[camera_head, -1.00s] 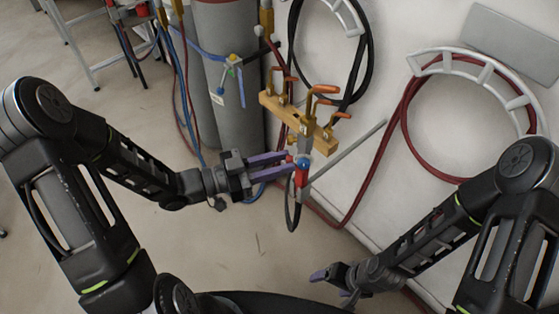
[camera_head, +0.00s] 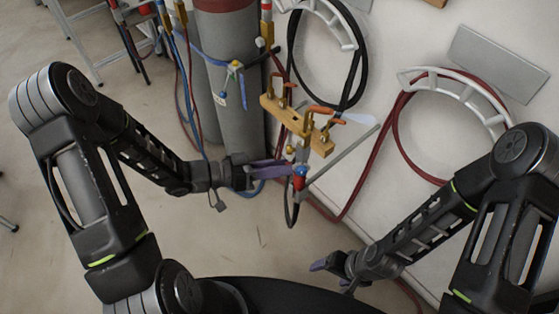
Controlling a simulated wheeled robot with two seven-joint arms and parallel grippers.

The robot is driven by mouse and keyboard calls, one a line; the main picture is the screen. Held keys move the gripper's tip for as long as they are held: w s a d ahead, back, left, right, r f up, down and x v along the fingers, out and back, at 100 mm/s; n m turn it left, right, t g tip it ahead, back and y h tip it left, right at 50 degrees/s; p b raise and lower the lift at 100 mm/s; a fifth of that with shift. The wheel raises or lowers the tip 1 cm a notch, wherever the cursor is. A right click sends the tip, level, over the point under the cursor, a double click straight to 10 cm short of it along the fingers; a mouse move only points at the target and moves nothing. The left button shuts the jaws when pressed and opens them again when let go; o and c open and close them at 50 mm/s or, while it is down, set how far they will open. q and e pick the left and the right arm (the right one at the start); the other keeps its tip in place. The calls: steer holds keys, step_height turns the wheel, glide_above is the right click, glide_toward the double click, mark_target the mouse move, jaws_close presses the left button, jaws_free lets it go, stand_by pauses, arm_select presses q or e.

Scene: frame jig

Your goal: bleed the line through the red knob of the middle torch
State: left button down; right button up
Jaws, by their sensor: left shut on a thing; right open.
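A torch with a red body or knob (camera_head: 299,183) and a small blue part (camera_head: 300,170) hangs below a yellow holder bar (camera_head: 296,124). A grey tube (camera_head: 342,158) slants up to the right from it. My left gripper (camera_head: 290,168) reaches in from the left, with its purple fingertips at the red and blue parts. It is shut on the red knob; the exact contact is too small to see. My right gripper (camera_head: 322,265) is open and empty, low down and apart from the torch. I cannot make out other torches clearly.
The bar carries several orange-handled clamps (camera_head: 321,108). Grey gas cylinders (camera_head: 232,110) stand behind my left gripper. A black hose coil (camera_head: 292,60) and a red hose coil (camera_head: 396,125) hang on the white wall. Open floor (camera_head: 250,235) lies below the torch.

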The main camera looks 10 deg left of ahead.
stand_by(0.3)
arm_select(q)
steer(key=c, duration=1.2)
jaws_free()
steer(key=shift+a, duration=0.1)
steer(key=b+v, duration=0.1)
steer(key=v, duration=0.6)
steer(key=shift+a, duration=0.3)
steer(key=shift+s+r, duration=0.15)
